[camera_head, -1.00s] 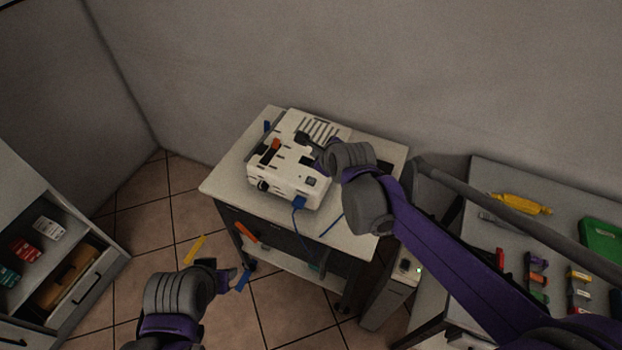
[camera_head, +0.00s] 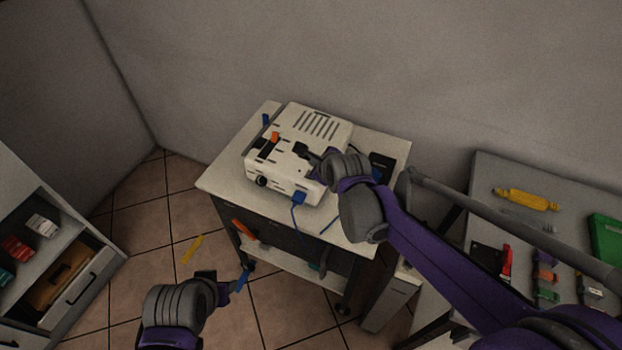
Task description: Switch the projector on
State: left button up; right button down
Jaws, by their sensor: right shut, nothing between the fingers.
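The white projector (camera_head: 316,127) sits on a light-topped cart (camera_head: 222,172). It has a slotted vent on top, a dark round lens at its front left, and a blue plug (camera_head: 298,197) with a blue cable at its near side. My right gripper (camera_head: 302,151) is shut and empty, over the projector's top near its front right edge. Whether it touches the casing I cannot tell. The arm hides part of the projector's right side. My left gripper (camera_head: 222,280) is low in front of the cart, its jaws too unclear to judge.
A black block (camera_head: 382,163) lies on the cart right of the projector. A grey box (camera_head: 387,302) stands on the floor beside the cart. A table (camera_head: 484,180) at right carries a yellow item (camera_head: 527,199) and a green box (camera_head: 606,238). A cabinet stands at left.

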pick_arm(q)
jog(key=shift+s+f+b, duration=0.25)
jog(key=shift+f+b, duration=0.35)
jog(key=shift+f, duration=0.45)
pick_arm(e)
jog(key=shift+a+f, duration=0.1)
jog(key=shift+f, duration=1.2)
jog(key=shift+w, duration=0.1)
pick_arm(q)
jog(key=shift+f+b, duration=0.3)
pick_arm(e)
jog(key=shift+f, duration=0.45)
pick_arm(q)
jog(key=shift+s+f, duration=0.1)
jog(key=shift+f, duration=0.2)
pick_arm(e)
jog(key=shift+f, duration=0.35)
pick_arm(q)
jog(key=shift+r, duration=0.1)
pick_arm(e)
jog(key=shift+r, duration=0.1)
pick_arm(q)
jog(key=shift+r+p, duration=0.35)
jog(key=shift+r, duration=0.2)
pick_arm(e)
jog(key=shift+r, duration=0.7)
